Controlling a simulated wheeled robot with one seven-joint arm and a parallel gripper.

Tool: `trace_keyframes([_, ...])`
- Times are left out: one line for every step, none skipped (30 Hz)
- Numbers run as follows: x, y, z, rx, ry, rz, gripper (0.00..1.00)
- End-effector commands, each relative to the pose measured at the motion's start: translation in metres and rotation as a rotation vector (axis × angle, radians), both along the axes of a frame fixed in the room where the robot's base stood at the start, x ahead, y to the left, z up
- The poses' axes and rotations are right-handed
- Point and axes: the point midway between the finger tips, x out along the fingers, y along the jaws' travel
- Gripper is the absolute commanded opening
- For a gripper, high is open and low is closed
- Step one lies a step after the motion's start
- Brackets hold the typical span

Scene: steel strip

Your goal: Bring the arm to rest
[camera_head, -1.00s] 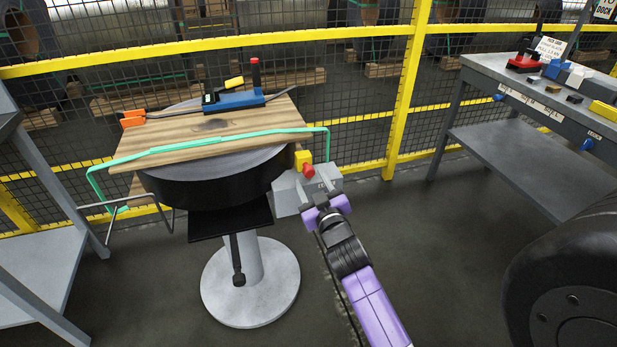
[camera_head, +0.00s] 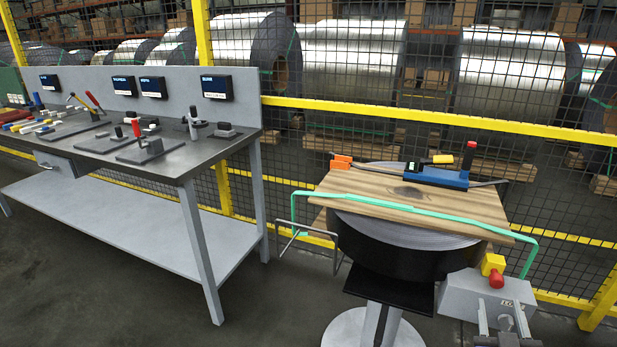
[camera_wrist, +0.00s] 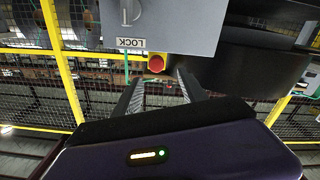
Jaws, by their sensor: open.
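My gripper (camera_wrist: 157,82) is open and empty in the wrist view, its two dark ribbed fingers spread apart. Beyond the fingertips is a grey box (camera_wrist: 160,22) with an upside-down LOCK label. A red button (camera_wrist: 156,63) shows at the box's edge, roughly between the fingertips; I cannot tell the gap to it. In the head view the grey box (camera_head: 458,298) is at lower right, with a yellow and red knob (camera_head: 495,270) on top. Grey finger-like parts of my gripper (camera_head: 500,317) show in front of it at the bottom edge; most of my arm is out of frame.
A grey workbench (camera_head: 120,225) with tools and small displays stands at left. Yellow-framed mesh fence runs behind. Open floor lies at front left.

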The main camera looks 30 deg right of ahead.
Motion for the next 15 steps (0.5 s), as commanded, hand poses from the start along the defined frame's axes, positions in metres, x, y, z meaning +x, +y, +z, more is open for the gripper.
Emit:
trace_keyframes([0.000, 0.000, 0.001, -0.004, 0.000, 0.001, 0.50])
trace_keyframes([0.001, 0.000, 0.002, -0.008, -0.002, 0.003, 0.50])
trace_keyframes([0.002, 0.002, 0.006, -0.015, -0.013, 0.011, 0.50])
trace_keyframes([0.003, 0.003, 0.011, -0.021, -0.026, 0.015, 0.50])
trace_keyframes([0.003, 0.004, 0.017, -0.029, -0.041, 0.021, 0.50])
trace_keyframes([0.002, 0.008, 0.025, -0.037, -0.064, 0.031, 0.50])
trace_keyframes([0.000, 0.016, 0.029, -0.039, -0.080, 0.044, 0.50])
trace_keyframes([-0.001, 0.025, 0.031, -0.034, -0.089, 0.060, 0.50])
trace_keyframes([-0.002, 0.038, 0.033, -0.029, -0.101, 0.083, 0.50])
trace_keyframes([-0.003, 0.049, 0.035, -0.020, -0.109, 0.103, 0.50])
trace_keyframes([-0.005, 0.061, 0.036, -0.013, -0.117, 0.124, 0.50])
trace_keyframes([-0.007, 0.077, 0.037, -0.001, -0.125, 0.152, 0.50])
trace_keyframes([-0.009, 0.089, 0.038, 0.009, -0.130, 0.174, 0.50])
trace_keyframes([-0.011, 0.103, 0.039, 0.021, -0.135, 0.198, 0.50])
trace_keyframes([-0.015, 0.121, 0.040, 0.037, -0.139, 0.231, 0.50])
